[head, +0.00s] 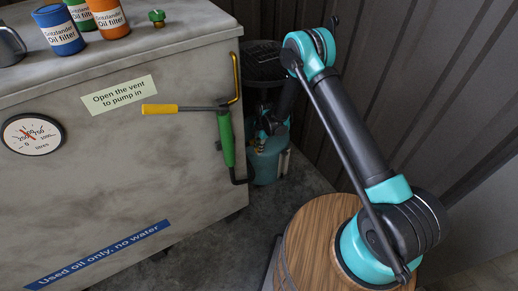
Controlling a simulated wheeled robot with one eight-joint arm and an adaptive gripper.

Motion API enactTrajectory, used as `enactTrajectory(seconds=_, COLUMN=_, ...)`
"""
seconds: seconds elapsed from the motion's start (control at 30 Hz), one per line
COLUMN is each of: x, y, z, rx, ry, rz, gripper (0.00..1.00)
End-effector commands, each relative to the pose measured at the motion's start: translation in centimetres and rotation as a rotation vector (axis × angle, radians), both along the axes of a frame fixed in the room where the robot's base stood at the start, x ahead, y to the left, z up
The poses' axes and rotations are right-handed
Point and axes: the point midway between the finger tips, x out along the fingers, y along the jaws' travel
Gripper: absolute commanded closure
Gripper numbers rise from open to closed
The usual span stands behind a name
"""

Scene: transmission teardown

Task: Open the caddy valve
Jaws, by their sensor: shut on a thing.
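The grey tank (90,190) fills the left, with a gauge (33,134), a yellow-gripped lever (160,108) and a green crank handle (226,138) sticking out. Oil filters (59,32) and a green cap (157,17) are on top.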

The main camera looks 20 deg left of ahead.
Motion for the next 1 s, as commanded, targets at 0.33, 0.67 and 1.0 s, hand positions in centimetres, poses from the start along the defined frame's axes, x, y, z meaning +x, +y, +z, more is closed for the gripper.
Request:
enactTrajectory(seconds=0.33, x=-0.34, y=0.27, z=-0.11, rx=-0.137, ry=-0.159, rz=0.001, gripper=1.0)
enactTrajectory(seconds=0.67, x=-0.32, y=0.24, z=-0.16, rx=-0.188, ry=-0.219, rz=-0.001, gripper=1.0)
enactTrajectory(seconds=1.0, x=-0.32, y=0.23, z=-0.17, rx=-0.19, ry=-0.221, rz=-0.001, gripper=1.0)
